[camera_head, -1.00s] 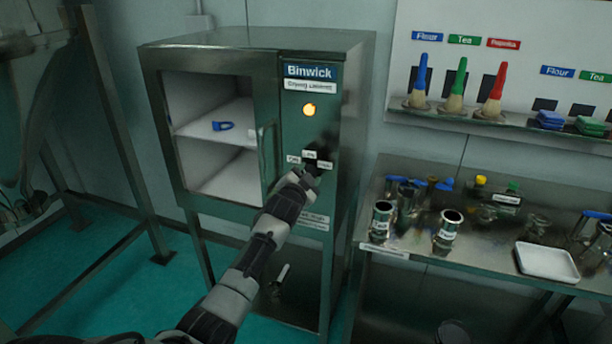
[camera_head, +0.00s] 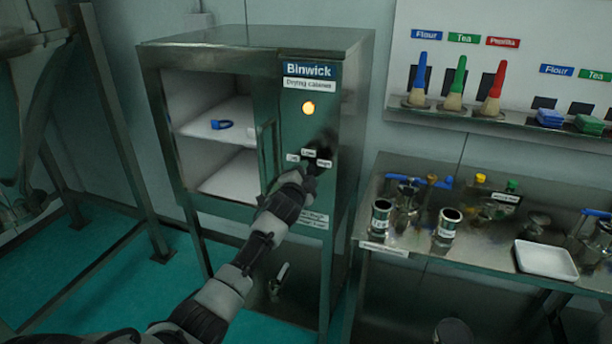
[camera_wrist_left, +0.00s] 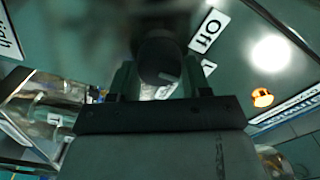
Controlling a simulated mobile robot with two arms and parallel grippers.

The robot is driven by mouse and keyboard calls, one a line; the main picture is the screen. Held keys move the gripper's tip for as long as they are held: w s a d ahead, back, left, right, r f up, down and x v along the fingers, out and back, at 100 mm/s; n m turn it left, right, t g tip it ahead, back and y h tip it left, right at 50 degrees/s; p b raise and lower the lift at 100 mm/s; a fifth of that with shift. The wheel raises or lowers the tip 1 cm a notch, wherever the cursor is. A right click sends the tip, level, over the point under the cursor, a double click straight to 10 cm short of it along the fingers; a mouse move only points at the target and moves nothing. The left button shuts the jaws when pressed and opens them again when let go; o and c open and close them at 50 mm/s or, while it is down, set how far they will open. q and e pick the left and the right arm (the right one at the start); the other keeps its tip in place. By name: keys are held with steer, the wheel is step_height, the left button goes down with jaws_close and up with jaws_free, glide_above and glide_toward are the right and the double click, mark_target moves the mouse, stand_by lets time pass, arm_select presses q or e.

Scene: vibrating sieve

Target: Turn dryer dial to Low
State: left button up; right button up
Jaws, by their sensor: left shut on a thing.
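The dryer is the metal drying cabinet (camera_head: 344,110) with a Binwick sign. Its dark dial (camera_wrist_left: 160,60) shows in the left wrist view, with a small pale mark on its lower edge. In the head view my gripper mostly covers the dial. The Low label (camera_head: 309,152) sits above the dial in the head view. My left gripper (camera_head: 308,170) is shut on the dial, one finger on each side (camera_wrist_left: 160,78). I cannot tell exactly which label the mark points at. My right gripper is not in view.
An orange lamp (camera_head: 308,108) glows on the panel above the dial. The cabinet door handle (camera_head: 267,150) is close left of my gripper. A blue ring-like thing (camera_head: 221,124) lies on the inner shelf. A steel bench (camera_head: 480,259) with jars and a white tray stands right.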

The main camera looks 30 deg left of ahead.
arm_select(q)
steer(key=o, duration=0.9)
steer(key=b+v, duration=0.1)
steer(key=v, duration=0.9)
steer(key=shift+s, duration=0.4)
